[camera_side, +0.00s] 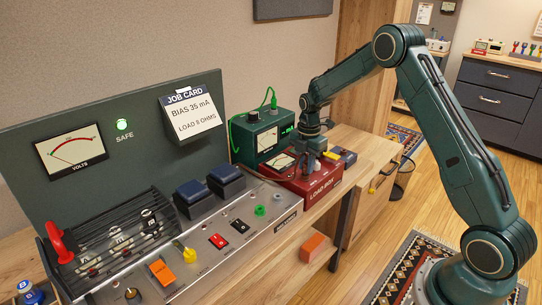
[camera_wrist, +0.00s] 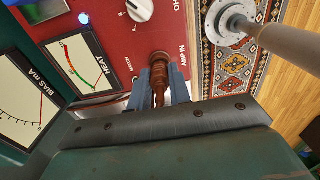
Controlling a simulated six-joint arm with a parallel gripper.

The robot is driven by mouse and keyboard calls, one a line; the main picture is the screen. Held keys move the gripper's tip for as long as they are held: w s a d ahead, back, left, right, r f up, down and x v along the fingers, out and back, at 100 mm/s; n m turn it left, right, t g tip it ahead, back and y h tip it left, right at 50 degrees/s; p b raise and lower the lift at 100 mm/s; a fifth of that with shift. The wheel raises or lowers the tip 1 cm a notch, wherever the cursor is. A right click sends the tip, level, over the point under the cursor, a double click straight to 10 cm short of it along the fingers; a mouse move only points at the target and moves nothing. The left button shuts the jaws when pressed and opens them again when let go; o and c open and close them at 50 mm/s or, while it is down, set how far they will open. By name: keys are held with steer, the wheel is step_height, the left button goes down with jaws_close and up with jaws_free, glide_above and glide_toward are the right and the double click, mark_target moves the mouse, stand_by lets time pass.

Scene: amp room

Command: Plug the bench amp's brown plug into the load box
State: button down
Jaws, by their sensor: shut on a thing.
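The red load box (camera_side: 322,187) stands at the right end of the bench, beside the bench amp (camera_side: 215,255). In the wrist view, its red top panel (camera_wrist: 115,45) fills the upper middle, with the "AMP IN" label beside the plug. My gripper (camera_wrist: 159,92) is shut on the brown plug (camera_wrist: 158,75), one blue-grey finger on each side. The plug's far end is at the panel near that label. I cannot tell whether it is in a socket, as plug and fingers cover the spot. In the side view my gripper (camera_side: 308,168) is low over the load box; the plug is not distinguishable there.
The green bias meter box (camera_side: 262,135) with a green cable stands close behind my gripper. The load box carries a HEAT meter (camera_wrist: 78,62), a white knob (camera_wrist: 139,9) and a lit blue lamp (camera_wrist: 84,19). A grey round-based post (camera_wrist: 235,20) shows at upper right.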

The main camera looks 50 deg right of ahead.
stand_by(0.3)
steer(key=c, duration=1.2)
jaws_free()
steer(key=shift+r, duration=0.15)
step_height(320, 180, up, 14)
steer(key=shift+f, duration=0.25)
